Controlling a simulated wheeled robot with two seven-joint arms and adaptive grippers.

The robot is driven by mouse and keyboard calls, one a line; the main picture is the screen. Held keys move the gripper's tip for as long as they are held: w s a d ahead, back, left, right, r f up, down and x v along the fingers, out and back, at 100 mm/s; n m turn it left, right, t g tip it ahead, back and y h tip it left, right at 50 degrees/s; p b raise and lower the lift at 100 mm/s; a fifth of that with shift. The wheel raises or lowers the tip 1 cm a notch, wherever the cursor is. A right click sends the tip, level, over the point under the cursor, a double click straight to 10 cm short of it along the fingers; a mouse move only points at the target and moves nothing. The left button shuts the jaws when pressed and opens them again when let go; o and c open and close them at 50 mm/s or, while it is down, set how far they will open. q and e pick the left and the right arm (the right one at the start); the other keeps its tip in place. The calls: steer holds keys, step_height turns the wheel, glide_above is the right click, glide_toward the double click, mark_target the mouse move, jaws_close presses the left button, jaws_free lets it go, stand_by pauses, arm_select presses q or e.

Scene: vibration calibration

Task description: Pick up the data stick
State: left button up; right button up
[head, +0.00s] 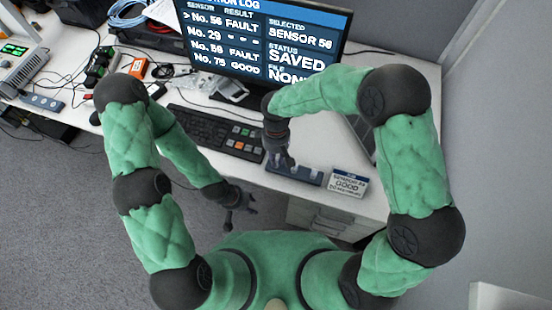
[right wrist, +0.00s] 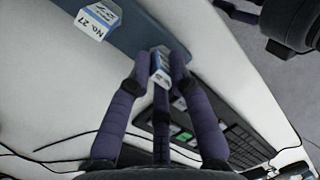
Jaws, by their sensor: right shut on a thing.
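My right gripper (head: 285,164) is over the blue strip-shaped rack (head: 308,178) at the desk's front edge. In the right wrist view its fingers (right wrist: 160,70) are shut on a small blue-and-white block (right wrist: 157,62), close to the rack's edge; I cannot tell whether the block touches it. A similar block marked No. 27 (right wrist: 92,22) stands on the rack. My left gripper (head: 240,213) is open and empty, in front of the desk edge. I cannot make out a data stick for certain in either view.
A black keyboard (head: 205,130) lies to the left. The monitor (head: 262,45) behind shows SENSOR 56, SAVED. A laptop (head: 359,135) is partly hidden by my right arm. Boxes and cables crowd the desk's left.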

steer(key=shift+s, duration=0.2)
steer(key=shift+r+p, duration=0.75)
steer(key=shift+r, duration=0.1)
jaws_close()
steer(key=s+a+r+p, duration=0.7)
steer(key=s+r+p, duration=0.3)
steer(key=s+r, duration=0.1)
steer(key=shift+s+a+r, duration=0.3)
steer(key=shift+a, duration=0.05)
steer(key=shift+r, duration=0.1)
steer(key=shift+r+p, duration=1.7)
steer(key=shift+r, duration=0.05)
steer(key=shift+w, duration=0.1)
